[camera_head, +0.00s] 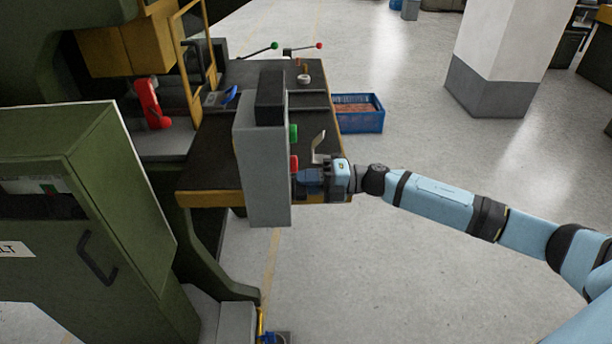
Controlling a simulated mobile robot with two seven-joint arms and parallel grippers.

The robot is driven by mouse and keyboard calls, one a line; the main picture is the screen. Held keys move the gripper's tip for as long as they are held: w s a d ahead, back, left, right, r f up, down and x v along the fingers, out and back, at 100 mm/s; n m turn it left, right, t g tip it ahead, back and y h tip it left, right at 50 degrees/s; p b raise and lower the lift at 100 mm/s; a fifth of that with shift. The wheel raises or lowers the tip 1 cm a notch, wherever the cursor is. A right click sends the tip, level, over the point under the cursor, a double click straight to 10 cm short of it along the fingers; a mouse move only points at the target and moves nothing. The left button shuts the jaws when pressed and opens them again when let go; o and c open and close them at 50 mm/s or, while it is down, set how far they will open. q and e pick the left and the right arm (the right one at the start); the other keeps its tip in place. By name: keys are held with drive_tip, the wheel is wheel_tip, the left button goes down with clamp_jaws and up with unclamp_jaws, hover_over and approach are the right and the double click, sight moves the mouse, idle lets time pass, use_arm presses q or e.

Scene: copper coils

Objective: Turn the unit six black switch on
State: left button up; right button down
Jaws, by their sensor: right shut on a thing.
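A tall grey control box (262,165) with a dark top stands in the middle of the view. On its right side are a green button (294,133) and, lower, a red button (294,163). My right gripper (303,182) is at the box's right side, just below the red button. It is shut on a small dark part there, which looks like the black switch; the fingers mostly hide it, and I cannot tell its position. No unit number is readable. My left gripper is not in view.
A dark machine table (215,180) with a yellow edge lies behind the box. A green cabinet (130,170) stands at the left. A blue crate (360,118) is beyond the table. A pillar (505,50) stands at the back right. The floor at right is open.

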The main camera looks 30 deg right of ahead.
drive_tip(key=shift+m, duration=0.6)
drive_tip(key=c, duration=1)
unclamp_jaws()
drive_tip(key=shift+c, duration=0.2)
drive_tip(key=shift+f, duration=0.1)
drive_tip(key=b+v, duration=0.3)
drive_tip(key=v, duration=1.1)
drive_tip(key=shift+a, duration=0.1)
